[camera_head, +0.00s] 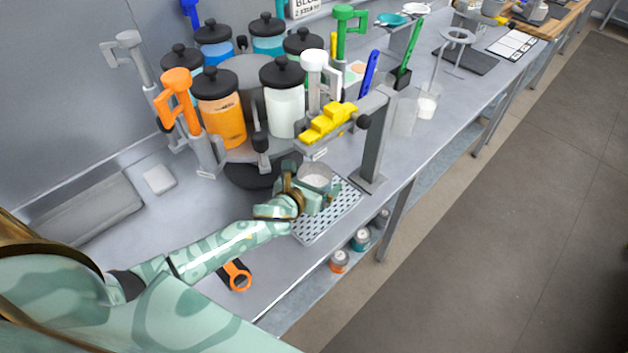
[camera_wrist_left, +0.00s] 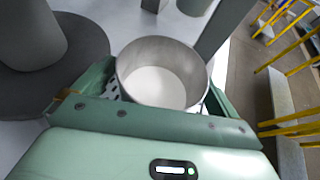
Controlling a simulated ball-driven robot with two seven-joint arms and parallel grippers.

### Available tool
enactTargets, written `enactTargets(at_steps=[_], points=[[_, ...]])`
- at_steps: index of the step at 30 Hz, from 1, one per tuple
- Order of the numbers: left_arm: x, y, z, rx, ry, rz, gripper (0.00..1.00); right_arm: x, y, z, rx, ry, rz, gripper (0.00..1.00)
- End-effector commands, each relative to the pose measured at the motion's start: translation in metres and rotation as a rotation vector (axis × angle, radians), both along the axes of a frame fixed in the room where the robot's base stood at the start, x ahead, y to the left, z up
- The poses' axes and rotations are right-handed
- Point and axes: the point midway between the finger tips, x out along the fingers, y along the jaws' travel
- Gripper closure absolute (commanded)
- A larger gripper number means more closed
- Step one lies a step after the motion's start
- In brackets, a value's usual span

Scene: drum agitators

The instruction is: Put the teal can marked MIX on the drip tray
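My left gripper (camera_head: 318,188) is over the drip tray (camera_head: 330,222), a pale plate with dark holes at the bench's front edge. Its fingers (camera_wrist_left: 162,88) are closed around an open metal can (camera_head: 315,174) with white contents. The can also shows in the left wrist view (camera_wrist_left: 160,72), upright between both fingers. Its outer side is mostly hidden, so I see neither a teal colour nor a MIX mark. I cannot tell whether its base touches the tray. My right gripper is not in view.
A grey post with a yellow-topped arm (camera_head: 328,122) stands behind the tray. Black-lidded canisters (camera_head: 220,105) on a carousel are behind left. An orange-ended tool (camera_head: 236,275) lies at front left. Small cans, including a teal-banded one (camera_head: 361,240), sit on the lower shelf.

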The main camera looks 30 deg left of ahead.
Motion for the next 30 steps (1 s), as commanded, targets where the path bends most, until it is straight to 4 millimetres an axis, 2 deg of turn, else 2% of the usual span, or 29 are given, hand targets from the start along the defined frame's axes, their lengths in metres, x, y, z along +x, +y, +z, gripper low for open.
enactTargets(at_steps=[6, 8, 21, 25, 30], points=[[-0.001, 0.000, 0.004, -0.001, 0.000, 0.000, 0.02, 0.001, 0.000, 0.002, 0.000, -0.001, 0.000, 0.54], [-0.007, 0.000, 0.006, 0.000, 0.000, -0.001, 0.02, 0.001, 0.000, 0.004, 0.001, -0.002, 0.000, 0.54], [-0.094, 0.002, 0.042, 0.000, 0.000, -0.001, 0.02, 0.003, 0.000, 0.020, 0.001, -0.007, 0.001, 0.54], [-0.107, 0.003, 0.047, 0.000, 0.000, 0.001, 0.02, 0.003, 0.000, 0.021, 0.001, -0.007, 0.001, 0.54], [-0.111, 0.003, 0.049, -0.001, -0.001, 0.001, 0.02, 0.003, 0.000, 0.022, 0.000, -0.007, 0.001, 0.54]])
